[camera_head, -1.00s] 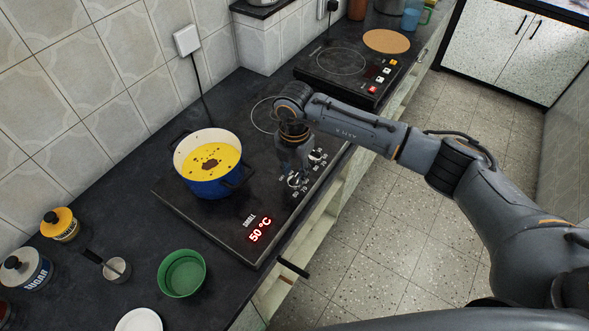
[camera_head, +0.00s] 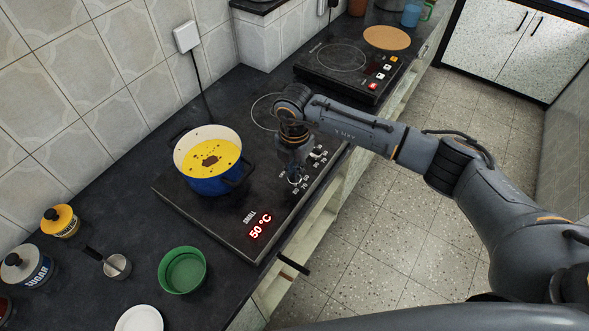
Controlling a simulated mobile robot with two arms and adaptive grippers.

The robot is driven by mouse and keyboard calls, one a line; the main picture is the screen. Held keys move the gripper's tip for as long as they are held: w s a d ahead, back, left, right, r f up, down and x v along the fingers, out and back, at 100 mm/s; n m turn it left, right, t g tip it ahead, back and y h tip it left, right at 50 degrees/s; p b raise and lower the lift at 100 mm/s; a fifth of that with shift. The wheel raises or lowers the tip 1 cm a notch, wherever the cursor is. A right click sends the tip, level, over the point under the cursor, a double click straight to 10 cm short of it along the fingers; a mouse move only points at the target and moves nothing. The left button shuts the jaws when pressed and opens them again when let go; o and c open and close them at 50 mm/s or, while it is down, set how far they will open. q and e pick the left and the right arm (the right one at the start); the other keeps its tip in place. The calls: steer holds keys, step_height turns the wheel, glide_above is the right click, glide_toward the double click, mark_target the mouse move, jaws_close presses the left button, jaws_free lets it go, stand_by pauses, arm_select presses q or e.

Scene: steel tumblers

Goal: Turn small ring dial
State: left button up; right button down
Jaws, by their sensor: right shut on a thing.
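The cooktop (camera_head: 222,215) is a dark slab on the counter, with a red display (camera_head: 260,226) reading "SMALL 50 °C". The small ring dial (camera_head: 294,179) is on the cooktop's front right part, with number marks around it. My right gripper (camera_head: 294,172) points down and is shut on this dial; its fingers hide most of it. A second dial (camera_head: 317,153) sits just beyond it, partly hidden by the gripper. A blue pot (camera_head: 211,184) with yellow contents stands on the cooktop left of the gripper. My left gripper is out of view.
A green bowl (camera_head: 183,270), a white plate (camera_head: 139,319), a small metal cup (camera_head: 117,266) and lidded jars (camera_head: 60,221) stand at the lower left. A second cooktop (camera_head: 340,68) lies at the back. The blue pot is close to my right gripper.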

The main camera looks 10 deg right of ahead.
steer(key=n+b, duration=0.3)
steer(key=shift+w+f, duration=0.1)
steer(key=shift+f, duration=0.1)
steer(key=n+b, duration=1.1)
steer(key=n, duration=0.1)
steer(key=shift+b, duration=0.4)
steer(key=shift+r+n+b, duration=0.2)
steer(key=shift+n+b, duration=0.6)
steer(key=shift+n, duration=0.5)
steer(key=c, duration=1.4)
jaws_free()
